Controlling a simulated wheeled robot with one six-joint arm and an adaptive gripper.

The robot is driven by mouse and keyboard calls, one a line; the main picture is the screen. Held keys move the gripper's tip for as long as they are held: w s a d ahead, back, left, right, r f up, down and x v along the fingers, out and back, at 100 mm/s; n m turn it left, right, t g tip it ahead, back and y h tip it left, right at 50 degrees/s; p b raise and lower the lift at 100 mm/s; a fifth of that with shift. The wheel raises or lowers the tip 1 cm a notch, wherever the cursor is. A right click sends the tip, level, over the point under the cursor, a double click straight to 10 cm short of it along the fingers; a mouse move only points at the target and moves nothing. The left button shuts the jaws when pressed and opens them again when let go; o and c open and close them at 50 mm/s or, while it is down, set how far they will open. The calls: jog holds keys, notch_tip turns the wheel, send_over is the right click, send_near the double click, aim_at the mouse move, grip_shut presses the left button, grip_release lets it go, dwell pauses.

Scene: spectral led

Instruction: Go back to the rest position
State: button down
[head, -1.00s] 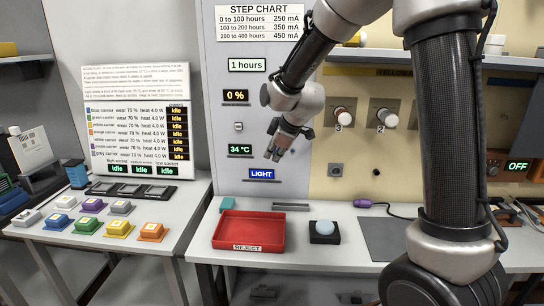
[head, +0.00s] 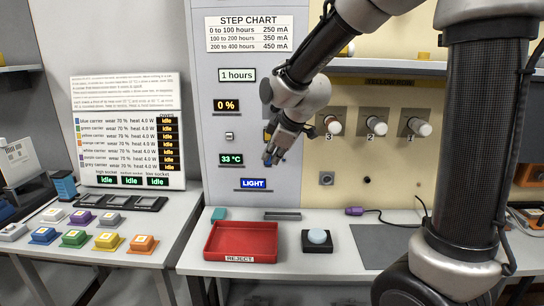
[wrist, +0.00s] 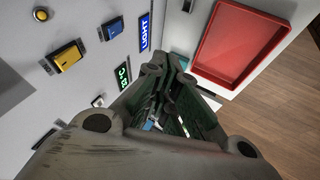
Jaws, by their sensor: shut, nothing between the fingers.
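My gripper (head: 270,161) hangs in front of the grey panel in the head view, fingers pointing down, above the red reject tray. In the wrist view my gripper (wrist: 163,62) has its fingers together with nothing held. It is in free air, apart from the tray and the bench. Part of the panel behind it is hidden by my arm in the head view.
The red tray (head: 212,252) is empty on the bench, beside a black block with a pale blue dome (head: 317,237). Coloured carriers (head: 74,238) stand on the left table. Knobs (head: 376,126) stick out from the beige wall. A purple-ended cable (head: 355,211) lies on the bench.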

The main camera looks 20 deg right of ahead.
jog(key=s+d+f+m+g, duration=0.3)
jog(key=s+m, duration=0.2)
jog(key=s, duration=0.3)
jog(key=s+d+r+m+h, duration=0.1)
jog(key=s+d+r+m, duration=0.3)
jog(key=s, duration=0.6)
jog(key=s+d+r+m+h, duration=0.1)
jog(key=s+d+r+m, duration=0.2)
jog(key=s+d, duration=0.6)
jog(key=shift+s+r+m+t, duration=0.4)
jog(key=shift+s+m, duration=0.2)
jog(key=shift+s, duration=0.25)
